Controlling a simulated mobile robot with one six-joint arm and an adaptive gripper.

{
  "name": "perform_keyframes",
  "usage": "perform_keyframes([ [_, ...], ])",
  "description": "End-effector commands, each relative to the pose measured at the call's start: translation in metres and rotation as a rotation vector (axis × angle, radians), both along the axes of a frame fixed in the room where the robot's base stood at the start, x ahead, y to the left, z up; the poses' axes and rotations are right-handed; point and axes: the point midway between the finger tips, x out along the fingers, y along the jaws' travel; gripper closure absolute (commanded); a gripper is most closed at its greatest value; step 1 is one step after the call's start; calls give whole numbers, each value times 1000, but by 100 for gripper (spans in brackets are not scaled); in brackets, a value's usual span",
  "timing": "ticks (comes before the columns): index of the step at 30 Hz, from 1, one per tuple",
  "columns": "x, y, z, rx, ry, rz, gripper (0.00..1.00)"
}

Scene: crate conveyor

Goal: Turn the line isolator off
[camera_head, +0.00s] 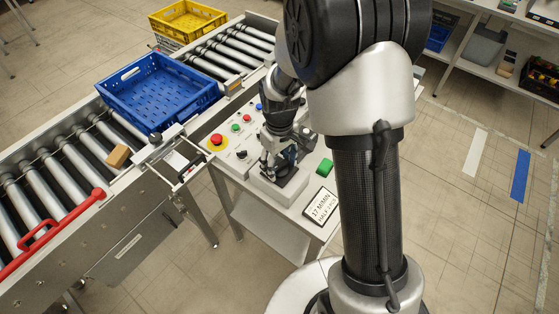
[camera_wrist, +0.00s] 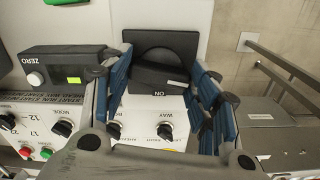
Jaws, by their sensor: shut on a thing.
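The line isolator (camera_wrist: 160,44) is a black rotary switch on a dark square plate, in the upper middle of the wrist view. Its handle lies roughly across the picture, with the word ON on the panel just below it. My gripper (camera_wrist: 163,76) has its blue-padded fingers on either side of the handle and is shut on it. In the head view my gripper (camera_head: 280,163) points down at the console, and the arm and fingers hide most of the isolator there.
The console (camera_head: 233,172) carries a red emergency button (camera_head: 216,139), small knobs and a green button (camera_head: 325,167). The roller conveyor (camera_head: 40,185) holds a blue crate (camera_head: 158,92) and a small box (camera_head: 119,156).

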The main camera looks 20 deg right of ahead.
Motion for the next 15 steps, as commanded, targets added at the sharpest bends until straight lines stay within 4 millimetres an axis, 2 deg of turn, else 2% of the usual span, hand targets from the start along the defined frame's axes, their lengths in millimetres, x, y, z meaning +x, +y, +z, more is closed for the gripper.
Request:
perform_keyframes([
  [6, 1, 0, 1, 0, -1, 121, 69],
  [15, 1, 0, 0, 0, -1, 197, 69],
])
